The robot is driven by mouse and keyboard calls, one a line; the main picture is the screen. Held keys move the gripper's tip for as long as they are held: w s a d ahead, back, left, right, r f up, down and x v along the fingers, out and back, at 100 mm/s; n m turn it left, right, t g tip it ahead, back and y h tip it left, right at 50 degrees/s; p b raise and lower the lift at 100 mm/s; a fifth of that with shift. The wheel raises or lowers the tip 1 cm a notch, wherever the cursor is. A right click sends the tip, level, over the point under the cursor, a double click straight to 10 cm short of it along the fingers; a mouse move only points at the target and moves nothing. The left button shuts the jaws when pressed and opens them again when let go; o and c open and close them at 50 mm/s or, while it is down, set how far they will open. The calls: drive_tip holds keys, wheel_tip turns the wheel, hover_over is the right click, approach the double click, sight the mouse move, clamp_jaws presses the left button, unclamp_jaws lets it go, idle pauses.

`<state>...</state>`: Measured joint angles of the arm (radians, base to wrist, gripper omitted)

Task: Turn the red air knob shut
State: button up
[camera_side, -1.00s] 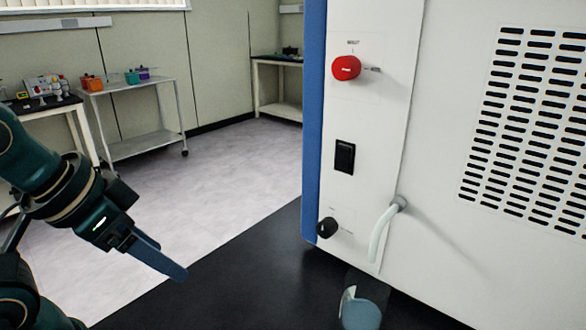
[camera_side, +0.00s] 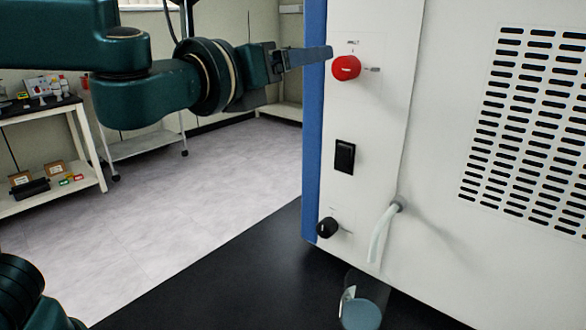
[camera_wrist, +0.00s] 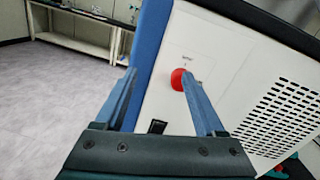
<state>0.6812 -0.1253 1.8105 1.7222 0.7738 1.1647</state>
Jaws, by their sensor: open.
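The red air knob (camera_side: 346,68) sits high on the white side panel of the freeze dryer (camera_side: 440,130), near its blue edge. It also shows in the wrist view (camera_wrist: 178,79), between the two fingers and close to the right one. My gripper (camera_side: 318,56) is raised to about the knob's height, at its left in the side view, pointing toward the panel. In the wrist view my gripper (camera_wrist: 160,85) has its fingers spread with nothing held between them. I cannot tell the exact gap between the fingertips and the knob. Small print beside the knob is unreadable.
Below the knob are a black switch (camera_side: 344,157) and a black knob (camera_side: 327,228). A pale hose (camera_side: 384,232) hangs over a clear beaker (camera_side: 361,305) on the black bench (camera_side: 250,270). A vent grille (camera_side: 525,130) is at the right. Side tables stand behind.

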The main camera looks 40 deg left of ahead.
sight(341, 67)
drive_tip(key=d, duration=0.1)
drive_tip(key=d+f+m+h, duration=0.1)
drive_tip(key=d, duration=0.1)
drive_tip(key=shift+d+h, duration=0.3)
drive_tip(key=shift+w, duration=2.45)
clamp_jaws()
